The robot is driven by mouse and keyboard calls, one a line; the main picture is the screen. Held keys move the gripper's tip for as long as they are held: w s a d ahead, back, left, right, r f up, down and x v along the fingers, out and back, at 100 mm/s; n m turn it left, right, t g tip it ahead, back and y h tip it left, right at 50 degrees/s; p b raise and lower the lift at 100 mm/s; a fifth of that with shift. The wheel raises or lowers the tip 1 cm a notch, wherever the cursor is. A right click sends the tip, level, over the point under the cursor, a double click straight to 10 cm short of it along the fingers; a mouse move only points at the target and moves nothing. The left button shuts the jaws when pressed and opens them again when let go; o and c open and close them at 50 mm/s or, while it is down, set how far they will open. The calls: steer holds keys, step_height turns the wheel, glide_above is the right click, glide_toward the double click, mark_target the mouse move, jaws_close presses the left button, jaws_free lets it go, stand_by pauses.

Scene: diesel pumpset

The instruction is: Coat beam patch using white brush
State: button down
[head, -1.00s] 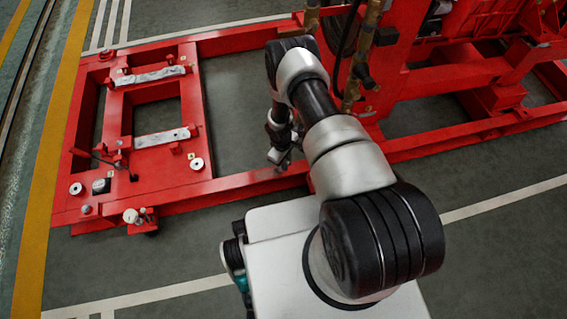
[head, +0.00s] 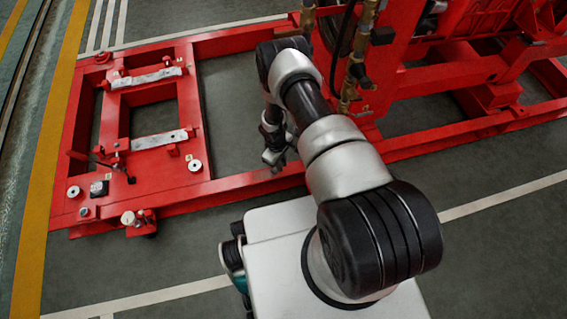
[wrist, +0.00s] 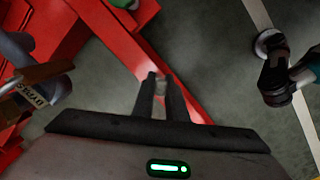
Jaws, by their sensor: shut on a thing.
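My gripper (head: 274,158) hangs just above the near red beam (head: 240,183) of the pumpset frame. In the wrist view its two fingers (wrist: 160,80) are close together and point at the red beam (wrist: 187,98). They are shut on a small, pale thing, which fits the white brush, but its shape is mostly hidden between the fingers. A light grey area shows at the fingertips; I cannot tell whether it is the brush or a patch on the beam. Contact with the beam cannot be told.
The red skid (head: 160,190) on the left carries two grey metal strips and several small fittings. Brass valves and pipes (head: 360,60) stand right of my arm, close to it. Grey floor (head: 480,190) lies open in front of the beam.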

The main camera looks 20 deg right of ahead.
steer(key=a, duration=1)
stand_by(2.2)
steer(key=shift+d+f, duration=0.1)
steer(key=shift+d, duration=0.05)
steer(key=d, duration=1.1)
steer(key=shift+d, duration=0.4)
stand_by(2.3)
